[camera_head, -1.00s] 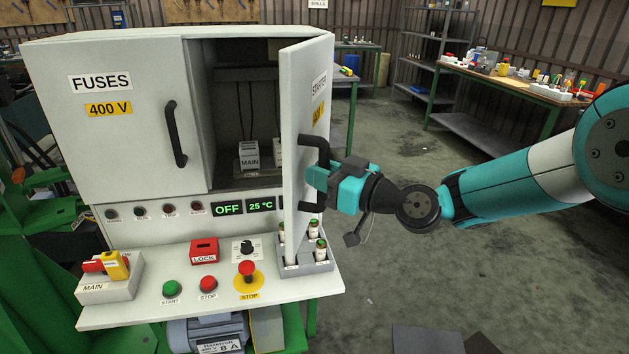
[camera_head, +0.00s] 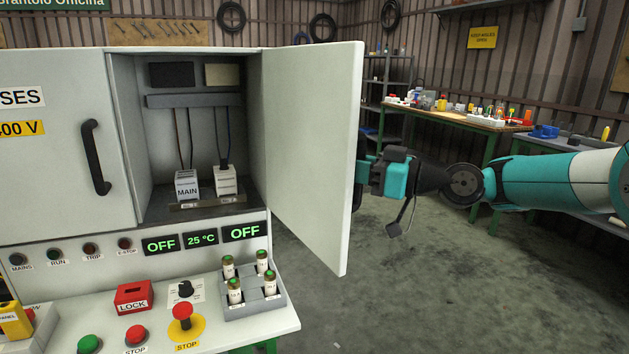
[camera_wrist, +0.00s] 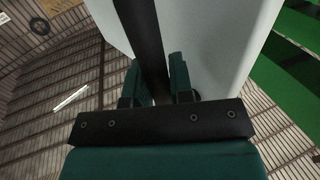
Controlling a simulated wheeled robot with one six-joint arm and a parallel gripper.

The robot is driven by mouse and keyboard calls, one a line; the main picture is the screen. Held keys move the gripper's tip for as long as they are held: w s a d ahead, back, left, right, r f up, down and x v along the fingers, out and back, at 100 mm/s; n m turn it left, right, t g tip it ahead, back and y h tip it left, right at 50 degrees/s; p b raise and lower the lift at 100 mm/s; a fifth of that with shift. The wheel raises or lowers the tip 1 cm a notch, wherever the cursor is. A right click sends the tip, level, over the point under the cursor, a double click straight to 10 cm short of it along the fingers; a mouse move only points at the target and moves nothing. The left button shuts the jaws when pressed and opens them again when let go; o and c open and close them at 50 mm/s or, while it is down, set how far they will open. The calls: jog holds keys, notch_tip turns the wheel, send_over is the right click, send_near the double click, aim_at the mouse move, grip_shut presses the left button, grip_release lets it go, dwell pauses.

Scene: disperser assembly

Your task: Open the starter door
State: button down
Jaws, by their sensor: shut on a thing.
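The starter door (camera_head: 308,150) stands wide open on the right side of the cabinet, with its inner face toward the head camera. My gripper (camera_head: 364,172) is at the door's far side, by its free edge. In the wrist view my gripper (camera_wrist: 158,85) is shut on the black door handle (camera_wrist: 148,40), with a finger on each side of the bar. The door's pale outer face (camera_wrist: 215,45) shows behind it. In the head view the handle is mostly hidden behind the door. The open compartment (camera_head: 205,130) shows a MAIN block (camera_head: 187,185) and a second white block (camera_head: 225,181).
The closed fuses door (camera_head: 60,150) has its own black handle (camera_head: 97,158). Below are a red LOCK block (camera_head: 133,296), a stop button (camera_head: 182,314) and a grey rack (camera_head: 252,298) with several fuses. Open floor lies right of the door; workbenches (camera_head: 455,115) stand farther back.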

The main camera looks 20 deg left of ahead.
jog(key=shift+w+d, duration=0.1)
jog(key=shift+w, duration=0.2)
jog(key=c, duration=1)
grip_release()
jog(key=d+b, duration=0.1)
jog(key=d, duration=0.4)
jog(key=s+d+b, duration=0.1)
jog(key=d, duration=0.5)
jog(key=s+d+b, duration=0.1)
jog(key=d, duration=0.5)
jog(key=shift+d, duration=0.1)
jog(key=shift+r, duration=0.1)
